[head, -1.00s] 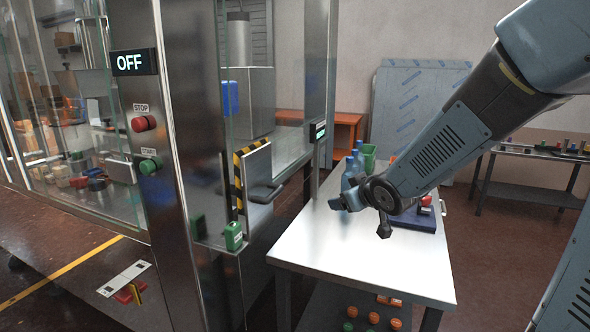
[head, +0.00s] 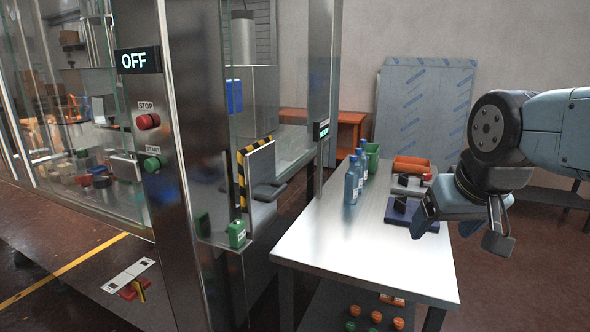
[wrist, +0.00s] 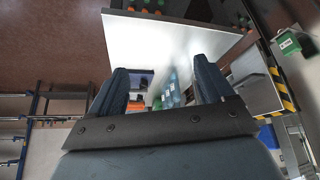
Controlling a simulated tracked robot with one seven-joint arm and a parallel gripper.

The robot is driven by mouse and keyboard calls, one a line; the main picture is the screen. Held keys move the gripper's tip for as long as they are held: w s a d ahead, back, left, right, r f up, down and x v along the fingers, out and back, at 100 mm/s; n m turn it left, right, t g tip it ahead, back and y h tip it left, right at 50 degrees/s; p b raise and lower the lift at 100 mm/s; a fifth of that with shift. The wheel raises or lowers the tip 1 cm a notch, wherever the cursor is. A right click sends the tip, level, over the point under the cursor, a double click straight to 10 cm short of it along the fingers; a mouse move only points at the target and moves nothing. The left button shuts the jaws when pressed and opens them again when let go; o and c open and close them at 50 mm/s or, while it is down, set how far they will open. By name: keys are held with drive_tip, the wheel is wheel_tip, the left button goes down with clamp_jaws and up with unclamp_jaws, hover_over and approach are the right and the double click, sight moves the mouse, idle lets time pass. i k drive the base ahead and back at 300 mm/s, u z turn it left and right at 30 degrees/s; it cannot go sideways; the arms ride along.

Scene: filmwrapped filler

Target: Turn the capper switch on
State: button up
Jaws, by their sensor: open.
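My gripper (head: 447,222) is open and empty, in front of the right edge of the steel table (head: 365,265); its two fingers stand apart in the wrist view (wrist: 160,82). No part is labelled capper. A red switch with a yellow lever (head: 139,290) sits on a white plate low on the machine at the left, far from my gripper. Above it are a dark OFF display (head: 137,61), a red STOP button (head: 149,121) and a green START button (head: 152,164). A dark blue device (head: 398,212) on the table is partly hidden by my gripper.
Clear blue bottles (head: 351,187) and a green bin (head: 372,158) stand at the table's back left, with an orange tray (head: 411,165) to their right. A green box (head: 237,234) sits by the striped guard (head: 240,180). The table's front half is bare.

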sight(128, 293)
drive_tip(key=z, duration=1.75)
drive_tip(key=i, duration=0.1)
drive_tip(key=u, duration=3.35)
drive_tip(key=k, duration=0.9)
drive_tip(key=u, duration=0.2)
drive_tip(key=i, duration=0.95)
drive_tip(key=z, duration=0.1)
